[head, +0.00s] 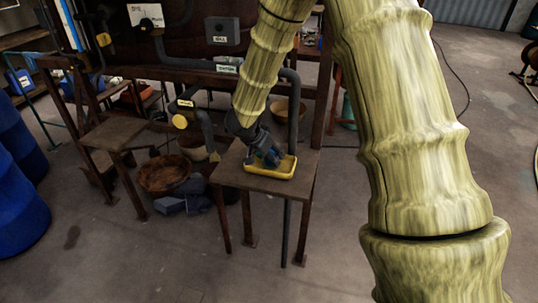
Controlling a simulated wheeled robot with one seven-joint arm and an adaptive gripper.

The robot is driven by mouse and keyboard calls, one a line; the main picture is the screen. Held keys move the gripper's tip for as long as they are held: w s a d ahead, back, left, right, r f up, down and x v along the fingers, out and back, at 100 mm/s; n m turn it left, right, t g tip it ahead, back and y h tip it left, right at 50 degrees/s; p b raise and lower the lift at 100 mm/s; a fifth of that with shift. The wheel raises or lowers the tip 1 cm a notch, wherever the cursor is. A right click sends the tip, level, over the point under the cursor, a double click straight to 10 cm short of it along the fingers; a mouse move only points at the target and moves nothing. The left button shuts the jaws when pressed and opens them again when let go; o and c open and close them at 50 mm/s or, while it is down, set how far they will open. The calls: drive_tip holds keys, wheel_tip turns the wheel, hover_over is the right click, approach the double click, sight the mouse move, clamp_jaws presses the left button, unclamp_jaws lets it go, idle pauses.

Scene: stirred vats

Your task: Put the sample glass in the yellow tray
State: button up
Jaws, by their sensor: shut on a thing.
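The yellow tray (283,172) lies on top of a small brown table (236,178) in the middle of the head view. My gripper (268,160) is low over the left side of the tray, pointing down into it. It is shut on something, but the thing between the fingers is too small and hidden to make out. I cannot see the sample glass as a separate shape. My arm comes down from the top and right and covers part of the view.
Blue barrels (18,190) stand at the left. A rusty basin (165,174) is on the floor left of the table. A second small table (112,133) stands behind left. Floor in front is clear.

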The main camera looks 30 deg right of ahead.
drive_tip(key=shift+f, duration=0.15)
drive_tip(key=shift+f, duration=0.1)
drive_tip(key=o, duration=1.4)
drive_tip(key=v, duration=1.2)
